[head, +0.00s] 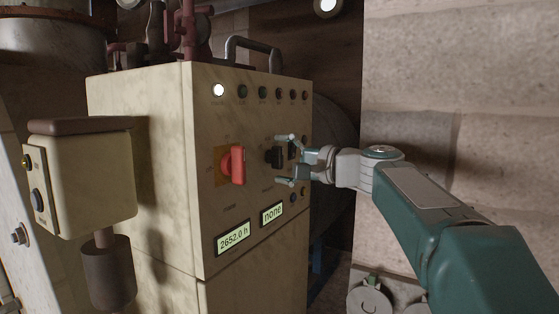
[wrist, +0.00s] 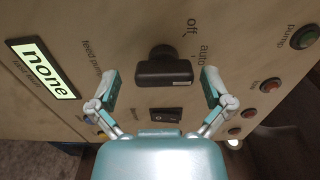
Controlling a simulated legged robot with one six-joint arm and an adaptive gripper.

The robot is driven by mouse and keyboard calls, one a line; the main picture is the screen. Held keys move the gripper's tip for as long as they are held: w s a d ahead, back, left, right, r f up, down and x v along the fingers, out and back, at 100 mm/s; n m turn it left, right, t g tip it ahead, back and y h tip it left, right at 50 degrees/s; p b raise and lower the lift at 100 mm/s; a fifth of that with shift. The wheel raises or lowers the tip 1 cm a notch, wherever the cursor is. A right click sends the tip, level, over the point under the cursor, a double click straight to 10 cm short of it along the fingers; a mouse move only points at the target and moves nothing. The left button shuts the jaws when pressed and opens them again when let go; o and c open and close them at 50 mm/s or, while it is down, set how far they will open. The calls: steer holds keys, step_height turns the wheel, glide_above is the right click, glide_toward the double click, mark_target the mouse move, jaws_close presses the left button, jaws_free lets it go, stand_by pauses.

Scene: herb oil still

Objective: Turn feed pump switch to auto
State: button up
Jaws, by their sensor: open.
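The feed pump switch is a black rotary knob (head: 273,157) on the front of a cream cabinet (head: 150,90). In the wrist view the switch (wrist: 163,70) has a bar handle lying crosswise, with "off" and "auto" printed beside it. I cannot tell for sure which label it points to. My gripper (head: 282,160) is at the panel, open, with one finger above and one below the switch in the head view. In the wrist view my gripper (wrist: 160,82) has its fingers on either side of the handle, with a visible gap at each side.
A red rotary switch (head: 237,165) on a yellow plate sits left of the knob. Two displays (head: 233,237) are below it. A black rocker switch (wrist: 165,115) is close to the knob. Several round buttons or lamps line the panel. A stone wall (head: 460,60) stands right.

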steer(key=shift+s+d, duration=0.1)
steer(key=v, duration=1.1)
steer(key=shift+s+d, duration=0.15)
steer(key=shift+d, duration=0.2)
steer(key=shift+a+f, duration=0.1)
steer(key=s+a+f+n+g+h, duration=0.1)
steer(key=s+a+f+g+h, duration=0.2)
steer(key=s+f, duration=0.45)
steer(key=s+a+f+n+g+h, duration=0.1)
steer(key=s+a+f+h, duration=0.25)
steer(key=f, duration=0.65)
steer(key=s+d+f+n+h, duration=0.2)
steer(key=s+d+f+h, duration=0.1)
steer(key=s+f, duration=0.3)
steer(key=s+d+f+n+g+h, duration=0.1)
steer(key=s+d+f+n+h, duration=0.2)
steer(key=s+f+h, duration=0.2)
step_height(320, 180, down, 4)
steer(key=shift+s+d+f, duration=0.15)
steer(key=shift+s+d, duration=0.1)
steer(key=shift+s, duration=0.85)
